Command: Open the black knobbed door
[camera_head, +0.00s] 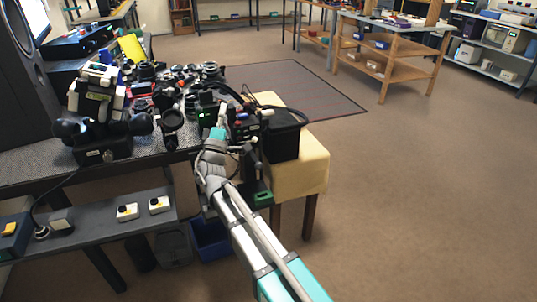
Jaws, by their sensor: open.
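I cannot pick out a black knobbed door for certain. A dark upright cabinet or machine (22,95) stands at the left edge, cut off by the frame. A black device with round black knobs (103,143) on both sides stands on the left of the dark worktable (30,166). My arm reaches up from the bottom right, and my gripper (221,112) is at the table's right end, among small black parts. It is open; its fingers are small and partly lost against the clutter. Nothing is seen held in it.
Lens parts and tools (172,100) crowd the table. A black bin (283,135) sits on a yellow-covered stand (312,165) right of my gripper. A blue bin (210,242) is on the floor below. Shelves (395,60) stand at the back; the floor to the right is clear.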

